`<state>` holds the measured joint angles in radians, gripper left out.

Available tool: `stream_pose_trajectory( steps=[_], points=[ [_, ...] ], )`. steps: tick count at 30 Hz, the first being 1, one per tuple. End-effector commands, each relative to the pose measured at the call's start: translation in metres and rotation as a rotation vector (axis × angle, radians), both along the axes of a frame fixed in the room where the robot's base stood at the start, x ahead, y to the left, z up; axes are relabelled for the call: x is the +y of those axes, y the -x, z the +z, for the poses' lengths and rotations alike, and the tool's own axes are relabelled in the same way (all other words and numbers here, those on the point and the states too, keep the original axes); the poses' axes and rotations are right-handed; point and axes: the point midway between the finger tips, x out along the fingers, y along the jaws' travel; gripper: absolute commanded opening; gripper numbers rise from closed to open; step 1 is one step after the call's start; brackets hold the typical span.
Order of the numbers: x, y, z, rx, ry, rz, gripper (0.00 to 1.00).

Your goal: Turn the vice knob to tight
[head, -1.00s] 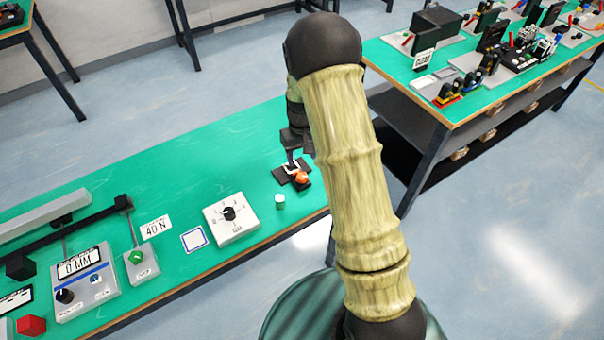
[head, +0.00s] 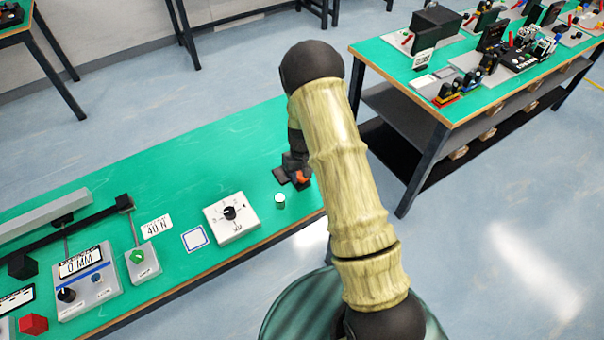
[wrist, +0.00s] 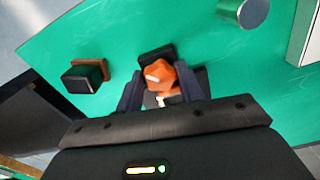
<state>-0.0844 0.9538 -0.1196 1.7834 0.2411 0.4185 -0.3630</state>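The vice's orange knob (head: 302,177), with a small white mark, sits at the right end of the green bench, beside dark vice parts (head: 281,175). In the wrist view the knob (wrist: 158,76) lies between the two fingertips of my gripper (wrist: 160,80), with a black block (wrist: 155,56) just beyond it. The fingers reach down on both sides of the knob, very close to it. I cannot tell whether they touch it. In the head view my gripper (head: 296,160) is low over the vice and partly hidden by my arm.
A small white-topped cylinder (head: 280,201) stands close to the vice. A white box with a black dial (head: 231,217) and a blue-framed card (head: 194,239) are further left. In the wrist view a dark block on a brown base (wrist: 85,76) stands left of the fingers.

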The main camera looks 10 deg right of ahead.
Motion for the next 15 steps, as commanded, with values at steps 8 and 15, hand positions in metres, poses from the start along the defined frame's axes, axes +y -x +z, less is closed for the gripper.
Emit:
stream_pose_trajectory(
  steps=[8, 15],
  points=[
    [0.0000, 0.0000, 0.0003, 0.000, 0.000, -0.001, 0.10],
    [0.0000, -0.0001, 0.0005, 0.000, 0.000, -0.037, 0.10]
  ],
)
